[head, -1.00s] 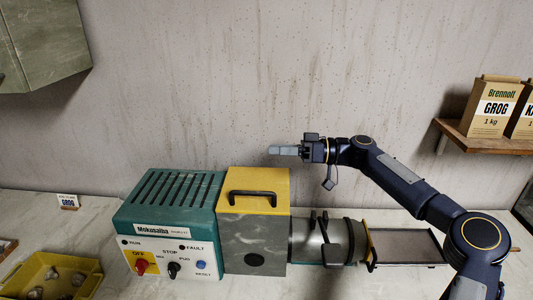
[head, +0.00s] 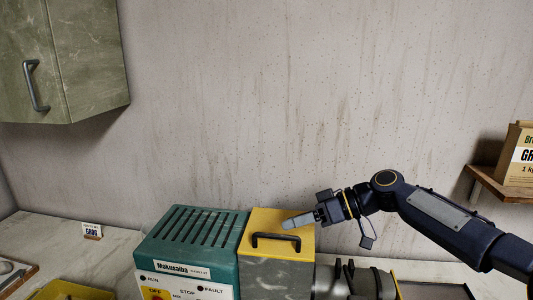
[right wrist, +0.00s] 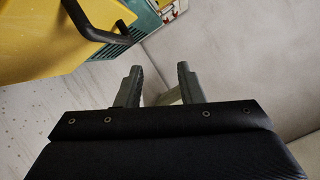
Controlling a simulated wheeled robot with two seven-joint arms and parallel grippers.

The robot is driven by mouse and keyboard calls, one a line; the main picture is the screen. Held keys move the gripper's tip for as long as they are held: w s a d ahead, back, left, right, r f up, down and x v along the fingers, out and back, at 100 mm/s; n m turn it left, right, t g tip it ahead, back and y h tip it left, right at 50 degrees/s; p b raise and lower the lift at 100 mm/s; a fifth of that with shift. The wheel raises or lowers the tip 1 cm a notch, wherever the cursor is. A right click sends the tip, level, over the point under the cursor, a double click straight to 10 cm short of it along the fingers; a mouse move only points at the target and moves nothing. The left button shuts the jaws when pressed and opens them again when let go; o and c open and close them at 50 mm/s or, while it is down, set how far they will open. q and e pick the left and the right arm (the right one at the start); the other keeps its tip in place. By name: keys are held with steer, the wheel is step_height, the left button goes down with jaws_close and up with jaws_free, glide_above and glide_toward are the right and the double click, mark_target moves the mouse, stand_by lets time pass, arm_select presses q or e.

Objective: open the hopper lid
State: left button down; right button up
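The hopper lid (head: 294,219) is a yellow plate with a black bar handle (head: 276,238), lying flat and closed on the grey hopper (head: 277,272). My left gripper is not in view.
The green machine housing (head: 192,241) adjoins the hopper on the left. A metal barrel (head: 333,280) extends to its right. A shelf (head: 500,184) with a bag stands at far right, and a wall cabinet (head: 70,60) hangs at upper left. The wall is behind.

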steer(key=s+d+f+m+t+h, duration=0.1)
steer(key=s+d+f+m+h, duration=0.25)
steer(key=s, duration=0.65)
steer(key=s+d+f+m+t+h, duration=0.25)
steer(key=s+d+f+m, duration=0.2)
steer(key=s, duration=0.55)
steer(key=s+d+f+m+h, duration=0.3)
steer(key=s+d+f+m, duration=0.15)
steer(key=s, duration=0.55)
steer(key=n+g+y+b, duration=0.2)
steer(key=n+y+b, duration=0.7)
steer(key=n+y, duration=0.8)
glide_toward(296, 238)
steer(key=w+a+r+n+h, duration=0.1)
steer(key=a+r+n+h, duration=0.1)
steer(key=a+n+h, duration=0.15)
steer(key=a, duration=0.2)
steer(key=w+a+p, duration=0.1)
steer(key=a, duration=0.2)
steer(key=a+p, duration=0.1)
steer(key=a, duration=0.1)
steer(key=shift+w+a+r, duration=0.1)
steer(key=shift+w+a, duration=0.05)
steer(key=shift+a, duration=0.15)
steer(key=shift+w+a, duration=0.1)
steer(key=shift+a, duration=0.25)
